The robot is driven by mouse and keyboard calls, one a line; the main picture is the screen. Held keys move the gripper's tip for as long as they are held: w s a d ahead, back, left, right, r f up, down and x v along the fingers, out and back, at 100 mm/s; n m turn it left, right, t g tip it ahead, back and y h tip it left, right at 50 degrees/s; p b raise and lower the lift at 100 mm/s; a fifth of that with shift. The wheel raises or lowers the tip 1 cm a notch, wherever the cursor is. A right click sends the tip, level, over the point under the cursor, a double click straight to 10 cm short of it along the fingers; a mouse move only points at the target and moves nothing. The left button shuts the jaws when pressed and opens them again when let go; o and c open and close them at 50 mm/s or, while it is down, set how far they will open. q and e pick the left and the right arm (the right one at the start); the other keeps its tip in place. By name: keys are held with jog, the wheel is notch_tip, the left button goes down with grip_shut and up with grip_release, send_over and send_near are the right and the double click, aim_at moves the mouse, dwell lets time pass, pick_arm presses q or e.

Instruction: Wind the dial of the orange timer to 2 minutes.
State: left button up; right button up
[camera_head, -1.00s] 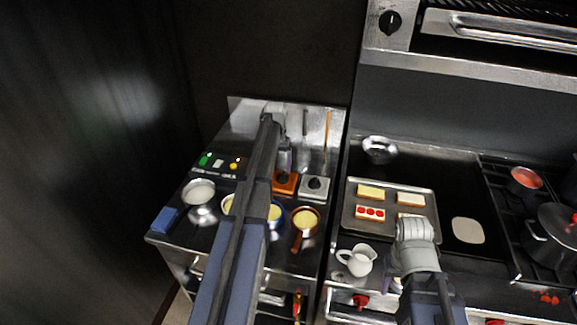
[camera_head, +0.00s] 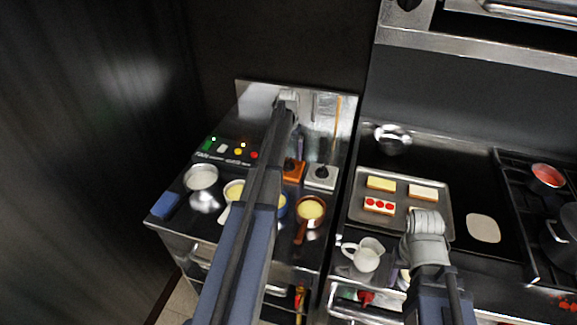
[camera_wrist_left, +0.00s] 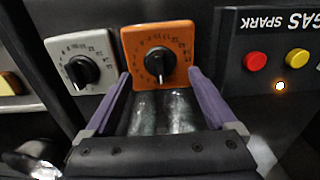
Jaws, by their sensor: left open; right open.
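The orange timer (camera_head: 293,171) stands on the left counter, partly hidden by my left arm in the head view. In the left wrist view the orange timer (camera_wrist_left: 177,37) faces me, with a black dial (camera_wrist_left: 158,62) at its centre and markings around it. No contact is clear. In the head view my left gripper (camera_head: 299,147) is close to the timer.
A white timer (camera_head: 320,177) with a similar dial sits right beside the orange one. A panel with red (camera_wrist_left: 255,61) and yellow buttons lies on the other side. Pans and bowls crowd the counter's front. A tray (camera_head: 357,215) of cakes lies further right.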

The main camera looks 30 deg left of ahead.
aim_at(288, 160)
pick_arm(q)
notch_tip(288, 160, down, 4)
jog(key=b, duration=0.3)
jog(key=shift+c, duration=0.3)
jog(key=c, duration=1.3)
jog(key=shift+m, duration=3.4)
